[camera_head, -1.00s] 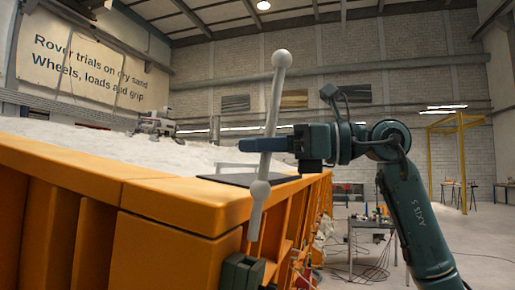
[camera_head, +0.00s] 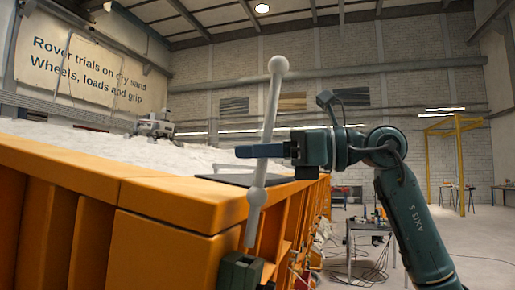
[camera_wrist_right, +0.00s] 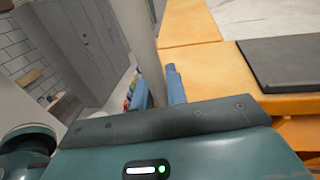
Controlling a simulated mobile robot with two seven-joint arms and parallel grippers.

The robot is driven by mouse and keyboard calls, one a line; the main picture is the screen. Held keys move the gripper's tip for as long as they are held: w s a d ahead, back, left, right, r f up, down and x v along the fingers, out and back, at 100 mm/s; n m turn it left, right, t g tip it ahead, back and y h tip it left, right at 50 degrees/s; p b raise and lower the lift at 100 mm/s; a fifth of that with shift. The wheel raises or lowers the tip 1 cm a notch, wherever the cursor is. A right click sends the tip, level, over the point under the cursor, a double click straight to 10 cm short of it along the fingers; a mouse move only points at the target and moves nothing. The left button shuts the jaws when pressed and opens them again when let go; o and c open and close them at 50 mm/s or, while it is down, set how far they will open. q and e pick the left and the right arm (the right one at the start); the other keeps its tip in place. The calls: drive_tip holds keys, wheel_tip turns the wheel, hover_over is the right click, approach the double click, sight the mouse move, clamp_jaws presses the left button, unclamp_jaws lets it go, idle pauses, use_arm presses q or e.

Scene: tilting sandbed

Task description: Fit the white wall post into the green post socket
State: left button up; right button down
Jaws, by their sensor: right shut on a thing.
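The white wall post (camera_head: 272,105), a pale rod with a ball at its top and another low down, leans in the head view with its top to the right. My right gripper (camera_head: 262,151) is shut on it between the two balls; the post also shows in the right wrist view (camera_wrist_right: 142,38). The green post socket (camera_head: 240,271) is a dark green block on the orange wall's side, at the bottom of the head view. The post's lower end is just above or at the socket's top; I cannot tell whether it has entered. My left gripper is out of view.
The orange sandbed wall (camera_head: 165,205) runs along the left, with a dark flat plate (camera_head: 232,180) on its rim by the post. A rover (camera_head: 154,126) stands on the sand behind. A cluttered table (camera_head: 368,227) stands beyond my right arm, with cables on the floor.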

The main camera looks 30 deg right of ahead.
drive_tip(key=shift+f, duration=0.4)
idle(0.8)
drive_tip(key=shift+r, duration=0.1)
idle(0.9)
drive_tip(key=shift+f, duration=0.2)
